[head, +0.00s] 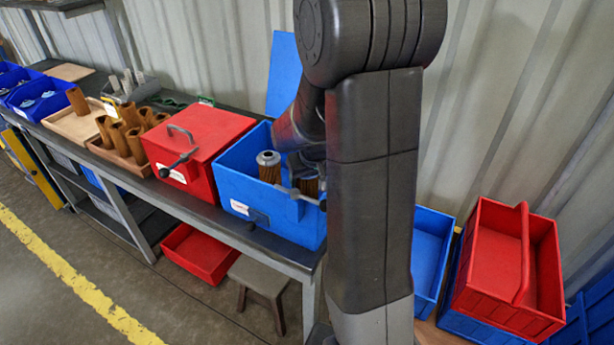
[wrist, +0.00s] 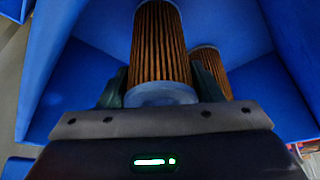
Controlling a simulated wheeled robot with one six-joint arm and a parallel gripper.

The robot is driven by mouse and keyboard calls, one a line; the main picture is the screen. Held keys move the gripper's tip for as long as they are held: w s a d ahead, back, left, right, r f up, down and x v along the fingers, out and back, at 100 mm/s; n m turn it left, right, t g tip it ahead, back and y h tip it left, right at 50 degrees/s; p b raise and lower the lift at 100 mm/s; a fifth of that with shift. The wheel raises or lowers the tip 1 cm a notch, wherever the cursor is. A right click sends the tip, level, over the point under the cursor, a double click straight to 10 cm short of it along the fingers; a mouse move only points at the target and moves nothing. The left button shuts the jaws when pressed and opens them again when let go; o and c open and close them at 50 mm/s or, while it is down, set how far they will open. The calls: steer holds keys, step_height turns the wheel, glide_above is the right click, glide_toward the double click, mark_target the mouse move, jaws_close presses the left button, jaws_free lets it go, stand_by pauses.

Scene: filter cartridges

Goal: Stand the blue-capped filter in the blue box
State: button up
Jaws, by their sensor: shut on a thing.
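The blue box (head: 232,178) stands on the bench with its blue lid (head: 284,78) raised behind it. My gripper (wrist: 160,88) is shut on a brown pleated filter (wrist: 160,45), whose bluish-grey cap faces the wrist camera. In the wrist view blue box walls (wrist: 68,70) surround this filter. In the head view the held filter (head: 311,187) is partly hidden by my gripper and arm. Whether its lower end touches the box floor cannot be told. A second filter (wrist: 209,66) with a grey cap stands beside it in the box; it also shows in the head view (head: 268,168).
A closed red box (head: 200,135) with a handle stands left of the blue box. Farther left are a wooden tray of several brown filters (head: 118,140), another tray (head: 72,122) and blue bins (head: 38,95). Red and blue crates (head: 510,265) are at the right.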

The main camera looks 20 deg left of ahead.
steer(key=shift+f, duration=0.35)
steer(key=o, duration=1.2)
steer(key=v, duration=1.3)
steer(key=shift+s+d+r, duration=0.1)
steer(key=shift+r, duration=0.3)
